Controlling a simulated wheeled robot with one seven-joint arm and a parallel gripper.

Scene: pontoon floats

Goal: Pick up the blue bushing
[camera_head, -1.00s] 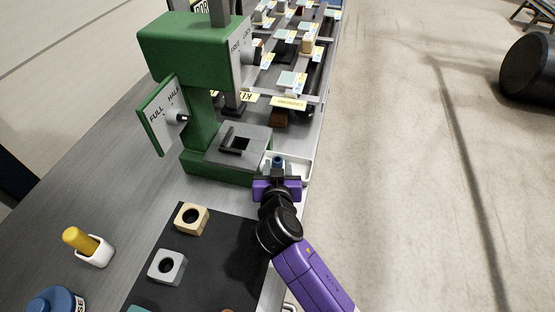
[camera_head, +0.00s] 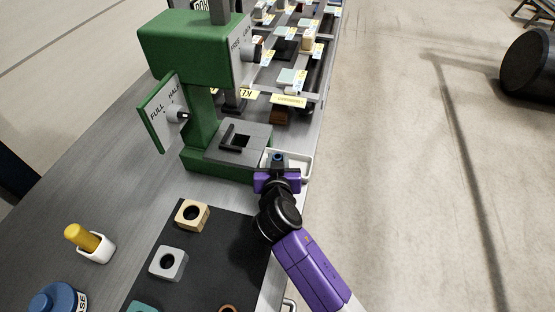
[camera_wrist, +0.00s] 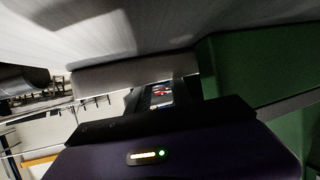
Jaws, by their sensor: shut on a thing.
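The blue bushing (camera_head: 277,156) shows as a small blue ring at the tip of my gripper (camera_head: 277,164) in the head view. My gripper is shut on it, over the white tray (camera_head: 304,166) beside the green press. I cannot tell whether the bushing is clear of the tray floor. The wrist view is dark and tilted; the purple gripper body fills its lower part and the bushing is not clear there.
The green press (camera_head: 190,95) stands just left of my gripper. A dark mat (camera_head: 215,262) with a tan block (camera_head: 191,214) and a grey block (camera_head: 167,262) lies nearer. A yellow-handled tool (camera_head: 84,238) stands in a white cup at left. Open floor lies right.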

